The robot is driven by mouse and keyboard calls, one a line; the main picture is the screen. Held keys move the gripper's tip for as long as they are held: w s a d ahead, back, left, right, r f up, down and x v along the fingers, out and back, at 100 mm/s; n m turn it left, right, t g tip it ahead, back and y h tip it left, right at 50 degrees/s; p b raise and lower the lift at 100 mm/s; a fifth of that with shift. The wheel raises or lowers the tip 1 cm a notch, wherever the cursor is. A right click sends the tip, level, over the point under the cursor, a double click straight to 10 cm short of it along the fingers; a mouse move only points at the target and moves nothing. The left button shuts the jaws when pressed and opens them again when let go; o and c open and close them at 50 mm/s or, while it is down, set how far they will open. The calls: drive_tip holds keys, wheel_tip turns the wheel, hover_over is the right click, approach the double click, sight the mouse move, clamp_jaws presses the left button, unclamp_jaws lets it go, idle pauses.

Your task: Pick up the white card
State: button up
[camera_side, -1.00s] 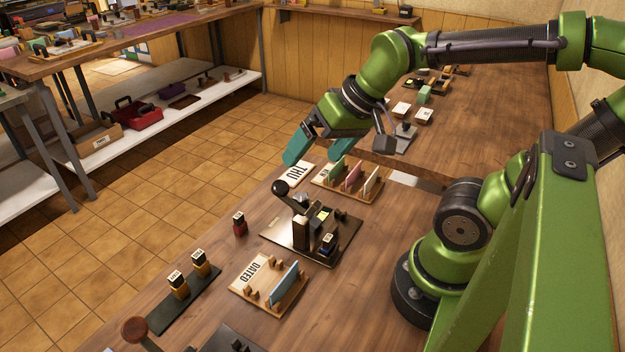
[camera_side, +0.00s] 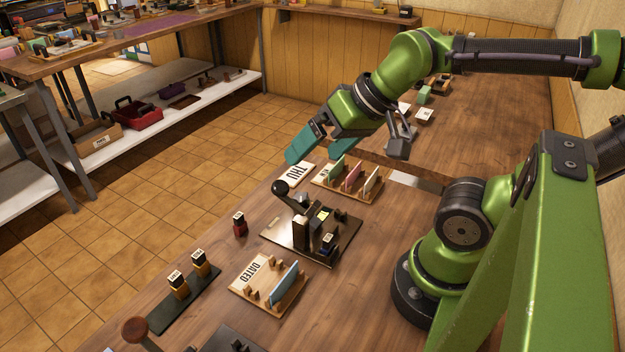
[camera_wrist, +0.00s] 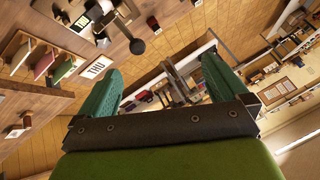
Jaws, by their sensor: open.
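The white card (camera_side: 371,184) stands upright at the right end of a small wooden rack (camera_side: 327,185), beside a pink card (camera_side: 353,174) and a green card (camera_side: 337,167). My gripper (camera_side: 316,150) is open and empty, above and behind the rack in the side view. Its teal fingers are apart in the wrist view (camera_wrist: 160,66) with nothing between them. The white card is outside the jaws, to their left there.
A flat THU plate (camera_side: 297,174) lies by the rack. A press with a black-knobbed lever (camera_side: 281,188) stands in front of it. A DATED rack (camera_side: 256,270) with a blue card, a red stamp (camera_side: 240,224) and two stamps on a dark tray (camera_side: 195,303) are nearer the camera.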

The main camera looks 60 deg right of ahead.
drive_tip(key=shift+c, duration=0.2)
drive_tip(key=c, duration=1.2)
drive_tip(key=m+g+h, duration=0.2)
drive_tip(key=m+g, duration=0.5)
drive_tip(key=m, duration=0.7)
hover_over(371, 182)
drive_tip(key=d, duration=0.4)
wheel_tip(371, 182, down, 5)
wheel_tip(371, 182, down, 16)
drive_tip(key=shift+w+r, duration=0.1)
